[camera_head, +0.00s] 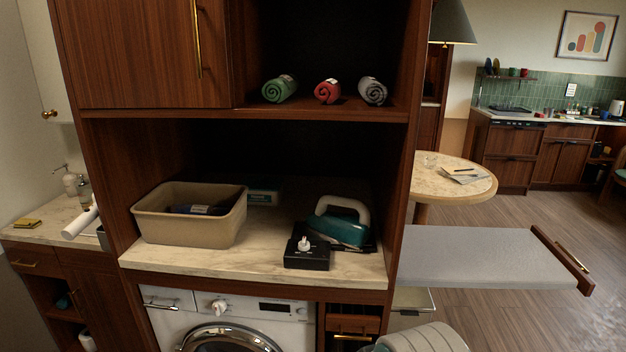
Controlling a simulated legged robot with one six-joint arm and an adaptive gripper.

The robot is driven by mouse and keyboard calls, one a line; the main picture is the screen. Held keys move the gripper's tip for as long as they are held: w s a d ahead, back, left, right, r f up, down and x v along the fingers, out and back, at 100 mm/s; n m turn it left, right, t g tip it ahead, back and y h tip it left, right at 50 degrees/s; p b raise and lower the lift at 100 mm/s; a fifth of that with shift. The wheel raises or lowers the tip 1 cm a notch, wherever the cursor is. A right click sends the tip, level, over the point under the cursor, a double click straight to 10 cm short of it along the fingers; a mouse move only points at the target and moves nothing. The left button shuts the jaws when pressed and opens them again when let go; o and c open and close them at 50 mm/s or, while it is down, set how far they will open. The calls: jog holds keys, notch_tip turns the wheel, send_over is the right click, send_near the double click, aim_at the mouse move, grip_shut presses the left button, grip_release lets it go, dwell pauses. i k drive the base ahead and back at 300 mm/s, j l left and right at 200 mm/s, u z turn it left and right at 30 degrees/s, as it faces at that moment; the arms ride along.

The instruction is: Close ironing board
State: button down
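The ironing board (480,256) is a flat grey board that sticks out to the right from the side of the wooden cabinet. It is extended and level. A wooden front panel with a brass-coloured handle (573,256) is fixed at its far right end. My gripper is not in view.
The cabinet shelf (270,262) holds a beige bin (190,222), a teal iron (342,230) and a black box (307,258). A washing machine (225,322) stands below. A round table (480,185) is behind the board. Wooden floor (530,215) is open to the right.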

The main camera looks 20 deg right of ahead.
aim_at(440, 256)
jog(key=l, duration=0.75)
jog(key=l+u, duration=0.1)
jog(key=l, duration=0.7)
jog(key=k+l+u, duration=0.1)
jog(key=l, duration=0.65)
jog(key=i+l, duration=0.1)
jog(key=l, duration=0.45)
jog(key=i+l, duration=0.1)
jog(key=l, duration=0.45)
jog(key=i+l+u, duration=0.1)
jog(key=l, duration=1.05)
jog(key=l+u, duration=0.25)
jog(key=l, duration=0.15)
